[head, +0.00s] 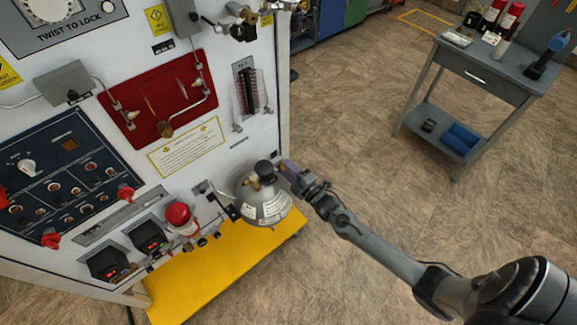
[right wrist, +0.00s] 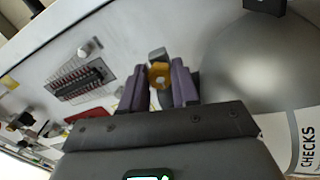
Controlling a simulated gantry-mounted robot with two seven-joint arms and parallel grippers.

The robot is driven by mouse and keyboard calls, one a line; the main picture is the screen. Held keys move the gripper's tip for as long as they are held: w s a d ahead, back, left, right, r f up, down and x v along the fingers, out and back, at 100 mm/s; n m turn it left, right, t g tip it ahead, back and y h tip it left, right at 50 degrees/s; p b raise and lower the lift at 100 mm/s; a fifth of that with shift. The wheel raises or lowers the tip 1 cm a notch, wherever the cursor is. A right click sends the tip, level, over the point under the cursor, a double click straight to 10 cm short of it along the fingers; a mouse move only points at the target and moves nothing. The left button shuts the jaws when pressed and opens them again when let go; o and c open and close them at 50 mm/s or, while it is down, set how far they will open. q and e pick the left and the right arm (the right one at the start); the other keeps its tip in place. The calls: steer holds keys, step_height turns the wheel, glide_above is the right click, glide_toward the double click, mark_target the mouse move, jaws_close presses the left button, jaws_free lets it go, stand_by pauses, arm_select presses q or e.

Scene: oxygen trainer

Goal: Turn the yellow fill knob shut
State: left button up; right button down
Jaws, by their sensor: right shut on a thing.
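The yellow fill knob (right wrist: 158,75) shows in the right wrist view between the two purple fingers of my right gripper (right wrist: 160,88). The fingers are shut on it, one on each side, and a grey block sits just behind it. In the head view my right gripper (head: 287,168) reaches in from the right to the top of a round grey metal vessel (head: 263,205). There the gripper hides the knob or I cannot make it out. My left gripper is in neither view.
The white trainer panel (head: 232,145) fills the left side, with a red plate (head: 150,90), a dark control board (head: 60,170) and a red knob (head: 178,213). A yellow base (head: 190,280) lies below. A grey cart (head: 480,75) stands at the back right; the floor between is clear.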

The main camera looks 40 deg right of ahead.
steer(key=m+p, duration=0.1)
steer(key=m, duration=0.3)
steer(key=shift+m+p, duration=0.3)
steer(key=shift+p, duration=0.05)
steer(key=m+p, duration=0.1)
steer(key=m, duration=0.3)
steer(key=shift+m, duration=0.3)
steer(key=m+p, duration=0.2)
steer(key=m, duration=0.3)
steer(key=shift+a, duration=0.1)
steer(key=m, duration=0.3)
steer(key=shift+f, duration=0.1)
steer(key=shift+m+p, duration=0.35)
steer(key=shift+m, duration=0.15)
steer(key=c, duration=1.2)
jaws_free()
steer(key=shift+o, duration=0.4)
steer(key=shift+a, duration=0.1)
